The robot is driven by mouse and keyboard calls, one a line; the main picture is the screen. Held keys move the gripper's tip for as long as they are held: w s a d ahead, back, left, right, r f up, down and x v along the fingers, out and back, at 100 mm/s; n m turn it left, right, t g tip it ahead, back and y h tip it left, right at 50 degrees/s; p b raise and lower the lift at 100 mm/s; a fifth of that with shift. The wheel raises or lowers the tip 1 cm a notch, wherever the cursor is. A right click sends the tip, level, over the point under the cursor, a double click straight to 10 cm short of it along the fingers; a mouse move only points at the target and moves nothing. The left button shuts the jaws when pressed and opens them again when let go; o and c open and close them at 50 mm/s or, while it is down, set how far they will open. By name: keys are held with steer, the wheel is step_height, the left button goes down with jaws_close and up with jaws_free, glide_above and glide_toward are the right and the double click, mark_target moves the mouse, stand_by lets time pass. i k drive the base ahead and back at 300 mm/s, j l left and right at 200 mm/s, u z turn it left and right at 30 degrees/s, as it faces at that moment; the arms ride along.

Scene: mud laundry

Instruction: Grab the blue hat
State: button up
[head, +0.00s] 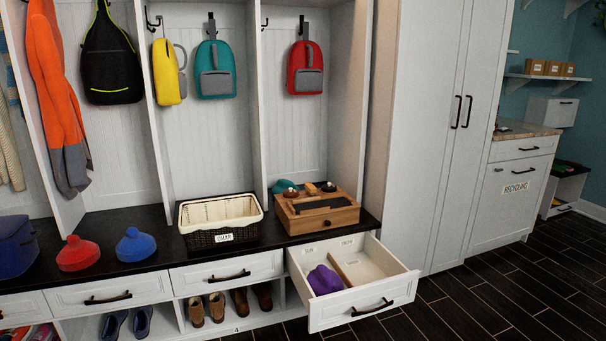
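A blue knitted hat (136,245) with a small knob on top sits upright on the dark bench top (112,262), in the left half of the head view. A red hat (78,254) of the same shape sits just left of it, with a small gap between them. A wicker basket (221,222) stands to its right. Nothing covers the blue hat. My gripper is not in this view.
An open drawer (362,304) juts out at the right, holding a purple item (325,280). A wooden box (315,217) stands on the bench behind it. A dark blue bag (17,247) sits at the far left. Dark floor (480,300) is clear at the right.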

mark_target(136, 246)
steer(key=u, duration=1.3)
